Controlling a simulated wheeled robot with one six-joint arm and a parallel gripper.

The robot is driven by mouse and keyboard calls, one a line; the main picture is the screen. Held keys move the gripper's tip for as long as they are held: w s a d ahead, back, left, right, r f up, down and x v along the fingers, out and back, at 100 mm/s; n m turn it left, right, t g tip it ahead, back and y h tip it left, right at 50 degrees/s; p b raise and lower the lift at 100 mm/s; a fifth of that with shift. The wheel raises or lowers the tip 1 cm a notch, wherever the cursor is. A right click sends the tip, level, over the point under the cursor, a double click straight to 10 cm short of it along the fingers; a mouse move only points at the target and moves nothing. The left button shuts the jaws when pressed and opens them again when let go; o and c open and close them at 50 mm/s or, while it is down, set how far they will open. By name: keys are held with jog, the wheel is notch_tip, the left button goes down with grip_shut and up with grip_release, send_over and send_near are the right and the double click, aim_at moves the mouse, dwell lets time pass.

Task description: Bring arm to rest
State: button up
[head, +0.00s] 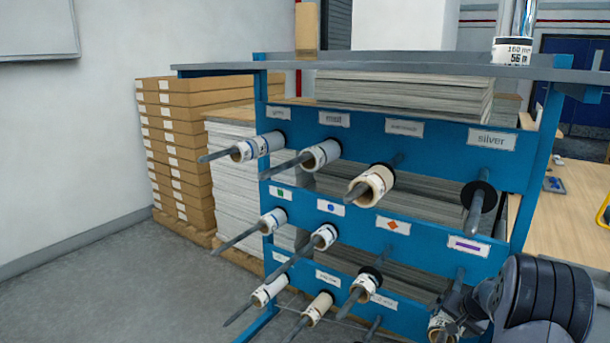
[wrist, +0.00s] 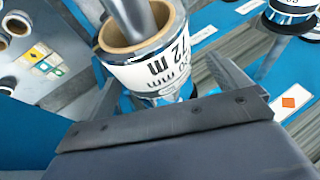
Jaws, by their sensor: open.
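My gripper (head: 462,314) is at the lower right of the head view, in front of the blue rack (head: 400,250). A roll (head: 438,328) with a white printed label is at the gripper, partly covered by it. The wrist view shows a roll (wrist: 150,72) with a brown core on a grey peg, its label reading "72 m". My jaws are open, with parts of them to the left and right of this roll. I cannot tell whether they touch it. The fingertips are largely hidden.
Several pegs stick out toward me, many carrying rolls, such as a cream roll (head: 375,184). The silver peg (head: 474,214) has no roll on it. A labelled roll (head: 511,50) stands on the rack top. A wooden table (head: 565,225) is at right. Floor (head: 120,285) at left is clear.

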jog(key=shift+a+f, duration=0.15)
jog(key=shift+f, duration=0.25)
jog(key=shift+s+a+r+b, duration=0.1)
jog(key=shift+s+a+b, duration=0.15)
jog(key=shift+s, duration=0.25)
jog(key=shift+s+a+r+b, duration=0.1)
jog(key=shift+s+a, duration=0.25)
jog(key=shift+s, duration=0.1)
jog(key=shift+w, duration=0.1)
